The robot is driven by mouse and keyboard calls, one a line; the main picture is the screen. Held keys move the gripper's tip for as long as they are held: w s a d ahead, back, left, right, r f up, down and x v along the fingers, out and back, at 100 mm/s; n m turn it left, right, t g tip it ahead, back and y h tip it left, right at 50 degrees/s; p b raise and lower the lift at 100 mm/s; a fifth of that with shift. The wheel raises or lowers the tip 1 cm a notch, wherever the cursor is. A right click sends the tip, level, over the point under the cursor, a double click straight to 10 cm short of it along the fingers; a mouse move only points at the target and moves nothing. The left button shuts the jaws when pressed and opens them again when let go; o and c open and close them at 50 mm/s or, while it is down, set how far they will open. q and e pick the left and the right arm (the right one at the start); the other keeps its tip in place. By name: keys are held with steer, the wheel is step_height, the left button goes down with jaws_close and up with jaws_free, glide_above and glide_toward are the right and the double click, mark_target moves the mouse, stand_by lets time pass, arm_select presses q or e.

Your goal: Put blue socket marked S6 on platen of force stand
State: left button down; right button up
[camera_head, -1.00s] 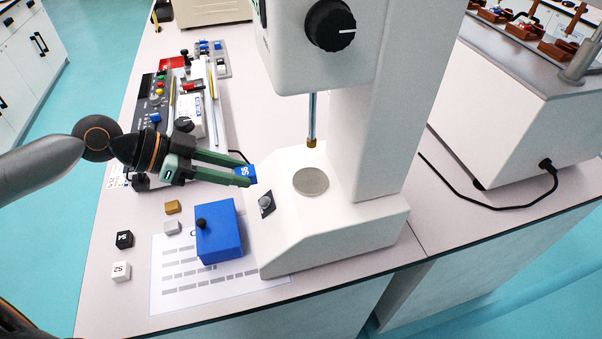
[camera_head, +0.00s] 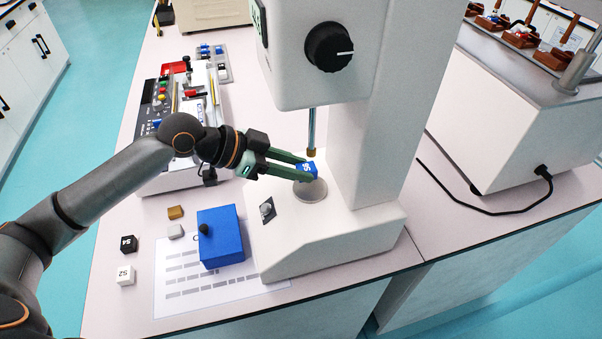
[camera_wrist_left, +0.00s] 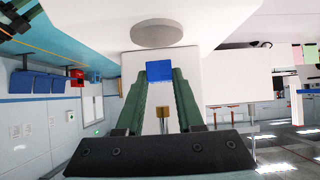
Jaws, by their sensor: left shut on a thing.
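The blue socket marked S6 (camera_head: 307,168) is between the fingertips of my left gripper (camera_head: 304,170), which is shut on it. It appears just above or at the round grey platen (camera_head: 311,193) of the white force stand (camera_head: 330,230); I cannot tell whether it touches. The stand's rod with a brass tip (camera_head: 311,140) hangs right above the socket. In the left wrist view the blue socket (camera_wrist_left: 159,71) sits between the green fingers, and the platen (camera_wrist_left: 157,33) shows beyond it. My right gripper is not in view.
A blue box with a black knob (camera_head: 222,238) stands on a printed sheet (camera_head: 180,285) left of the stand. Black (camera_head: 128,244), white (camera_head: 125,275), grey and brown blocks lie further left. A control panel (camera_head: 160,105) lies behind my left arm.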

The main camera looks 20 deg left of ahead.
arm_select(q)
steer(key=shift+w+d+f, duration=0.1)
steer(key=shift+w+d, duration=0.15)
steer(key=shift+d, duration=0.15)
steer(key=shift+f, duration=1.7)
steer(key=shift+f, duration=0.1)
steer(key=c, duration=0.5)
jaws_free()
steer(key=shift+c, duration=0.2)
